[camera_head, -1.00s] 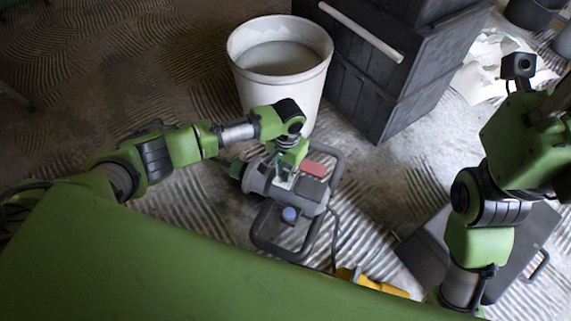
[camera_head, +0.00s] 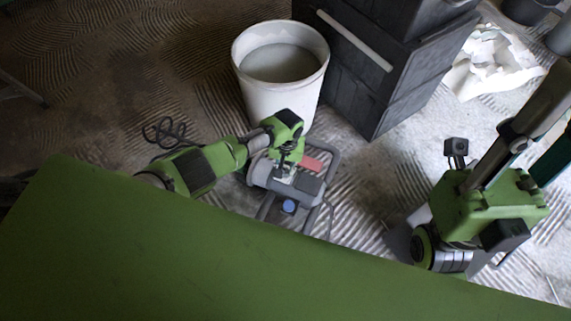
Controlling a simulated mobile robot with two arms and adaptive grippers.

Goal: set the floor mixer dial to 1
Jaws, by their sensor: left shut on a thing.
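The floor mixer (camera_head: 310,184) is a grey machine with a tubular frame, a red patch and a blue round part (camera_head: 289,207). It stands on the floor just in front of a white bucket. My left gripper (camera_head: 285,172) points down onto the mixer's top, beside the red patch. It is shut on what seems to be the dial, which the fingers mostly hide; its setting cannot be read. My right arm is at the right, away from the mixer, and its fingertips do not show.
The white bucket (camera_head: 315,92) with grey contents stands right behind the mixer. Dark stacked boxes (camera_head: 345,95) stand behind to the right. Crumpled white sheets (camera_head: 490,65) lie farther right. A dark cable (camera_head: 165,132) loops on the ridged floor at left.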

